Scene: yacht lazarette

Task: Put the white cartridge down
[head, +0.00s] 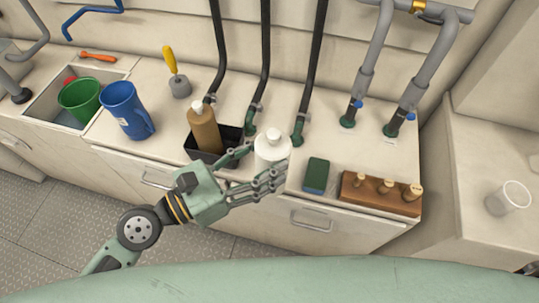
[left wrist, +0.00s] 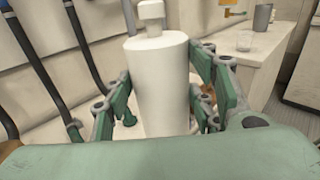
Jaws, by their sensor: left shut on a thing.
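The white cartridge (head: 271,150) is a white cylinder with a narrower white top. My left gripper (head: 262,166) is shut on it, with fingers on both sides, near the front of the counter. My right gripper does not show.
A black tray (head: 233,138) with a brown bottle (head: 204,128) is just left of the cartridge. A green sponge (head: 316,175) and a wooden block with pegs (head: 373,197) lie to the right. A blue jug (head: 122,108) and green bucket (head: 80,98) stand left. Hoses rise behind.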

